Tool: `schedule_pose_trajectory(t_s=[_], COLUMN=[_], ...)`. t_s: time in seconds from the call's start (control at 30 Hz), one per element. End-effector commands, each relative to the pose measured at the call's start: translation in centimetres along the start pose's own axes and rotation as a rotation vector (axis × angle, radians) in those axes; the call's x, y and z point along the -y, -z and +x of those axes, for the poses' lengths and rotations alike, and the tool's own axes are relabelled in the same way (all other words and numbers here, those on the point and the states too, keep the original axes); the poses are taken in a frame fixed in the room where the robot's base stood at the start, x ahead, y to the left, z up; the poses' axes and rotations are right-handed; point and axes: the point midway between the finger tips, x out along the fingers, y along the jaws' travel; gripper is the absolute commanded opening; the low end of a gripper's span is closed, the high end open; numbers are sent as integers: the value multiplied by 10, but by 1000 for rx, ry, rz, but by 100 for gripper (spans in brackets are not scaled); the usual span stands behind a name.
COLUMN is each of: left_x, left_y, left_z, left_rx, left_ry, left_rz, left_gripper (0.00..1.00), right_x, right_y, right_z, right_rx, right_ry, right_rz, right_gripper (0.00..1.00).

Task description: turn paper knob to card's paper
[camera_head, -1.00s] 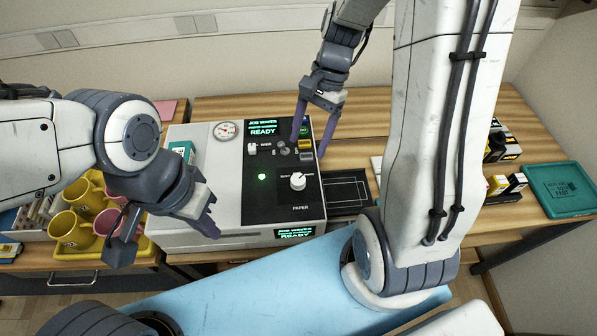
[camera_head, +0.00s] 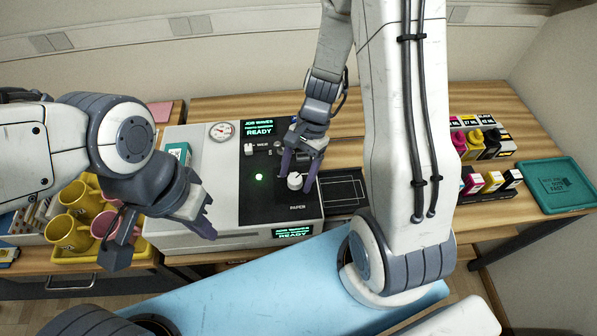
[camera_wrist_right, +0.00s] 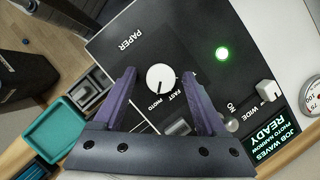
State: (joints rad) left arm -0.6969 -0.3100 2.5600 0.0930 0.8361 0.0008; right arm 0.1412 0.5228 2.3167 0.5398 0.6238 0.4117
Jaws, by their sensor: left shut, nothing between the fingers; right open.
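The white paper knob (camera_head: 295,181) sits on the black panel of the printer (camera_head: 200,215), above the word PAPER. My right gripper (camera_head: 299,178) is open over it, with its purple fingers on either side of the knob. In the right wrist view the knob (camera_wrist_right: 160,78) lies between the fingertips of the right gripper (camera_wrist_right: 160,80). FAST and PHOTO labels show beside it; whether the fingers touch it I cannot tell. My left gripper (camera_head: 170,245) is shut and empty at the printer's front left. The lit displays read JOB WAVES and READY.
Yellow and pink mugs (camera_head: 70,232) stand in a yellow tray at the left. Ink cartridges (camera_head: 480,140) stand in rows on the right, with a teal tray (camera_head: 556,186) beyond them. A round gauge (camera_head: 222,131) and a white wide switch (camera_head: 249,149) are on the printer.

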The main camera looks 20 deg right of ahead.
Motion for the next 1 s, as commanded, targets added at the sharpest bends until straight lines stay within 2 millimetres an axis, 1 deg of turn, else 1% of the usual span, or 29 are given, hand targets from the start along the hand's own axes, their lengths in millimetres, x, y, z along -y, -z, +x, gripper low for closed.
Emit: schedule_pose_trajectory(t_s=[0.03,0.07,0.1,0.17,0.2,0.23,0.27,0.3,0.33,0.67,0.87,1.0], left_x=[0,0,0,0,0,0,0,0,0,0,-1,-1], left_y=[0,0,0,0,0,0,0,0,0,0,1,1], left_z=[0,0,0,0,0,0,0,0,0,-5,-12,-19], left_rx=[0,0,0,0,0,0,0,0,0,0,0,0], left_ry=[0,0,0,0,0,0,0,0,0,0,0,0], left_rz=[0,0,0,0,0,0,0,0,0,0,-1,-1], left_gripper=[0,0,0,0,0,0,0,0,0,0,0,0], right_x=[0,0,0,0,0,0,0,0,-3,-1,0,0], right_y=[0,0,0,0,0,0,0,0,4,-2,-4,-5], right_z=[0,0,0,0,0,0,0,0,-2,0,0,0], right_rx=[0,0,0,0,0,0,0,0,1,5,9,11], right_ry=[0,0,0,0,0,0,-1,-1,0,-31,-85,-133], right_rz=[0,-1,-1,-1,-1,-1,-1,-1,1,-63,-184,-299], right_gripper=[74,70,55,32,17,5,0,0,0,0,0,0])
